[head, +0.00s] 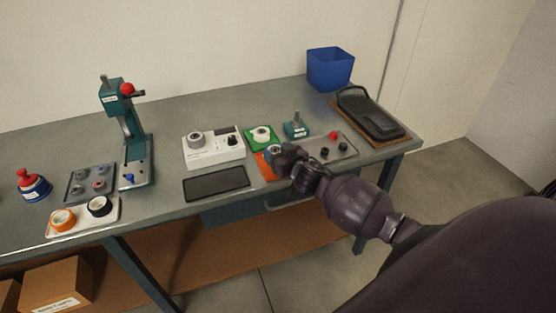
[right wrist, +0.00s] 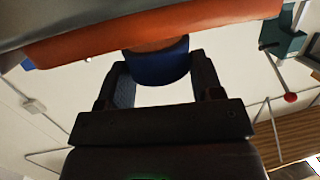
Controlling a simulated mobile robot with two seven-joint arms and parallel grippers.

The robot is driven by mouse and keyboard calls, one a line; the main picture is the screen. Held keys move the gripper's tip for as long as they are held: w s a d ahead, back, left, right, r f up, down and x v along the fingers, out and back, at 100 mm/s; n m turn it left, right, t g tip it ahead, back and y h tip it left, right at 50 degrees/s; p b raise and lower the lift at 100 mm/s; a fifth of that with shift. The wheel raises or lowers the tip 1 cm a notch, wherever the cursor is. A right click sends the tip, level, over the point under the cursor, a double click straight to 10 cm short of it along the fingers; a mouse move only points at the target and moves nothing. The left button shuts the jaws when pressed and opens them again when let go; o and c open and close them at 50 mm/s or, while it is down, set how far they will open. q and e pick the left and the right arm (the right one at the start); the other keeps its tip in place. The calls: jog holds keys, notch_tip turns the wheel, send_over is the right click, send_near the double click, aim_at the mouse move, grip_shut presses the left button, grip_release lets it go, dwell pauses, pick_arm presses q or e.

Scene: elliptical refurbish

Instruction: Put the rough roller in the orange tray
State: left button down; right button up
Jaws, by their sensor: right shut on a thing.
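The orange tray (head: 263,167) lies near the table's front edge, left of the right gripper; its orange edge also crosses the top of the right wrist view (right wrist: 215,22). My right gripper (head: 282,152) is over the tray's right part. It is shut on a blue roller (right wrist: 158,66), which sits between the two fingers close to the orange edge in the right wrist view. In the head view the roller (head: 274,149) shows as a small grey-blue round thing at the fingertips, over the tray. I cannot tell whether it touches the tray. My left gripper is not in view.
A green tray (head: 249,144) with a white roller stands just behind. A white device (head: 212,154) and dark mat (head: 215,184) are left. A metal plate (head: 345,148) with knobs, a black machine (head: 370,115) and blue bin (head: 330,68) are right. A teal press (head: 132,135) stands farther left.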

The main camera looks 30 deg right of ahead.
jog(key=shift+f, duration=1.25)
jog(key=shift+f+b, duration=0.1)
jog(key=shift+b, duration=0.2)
jog(key=o, duration=1)
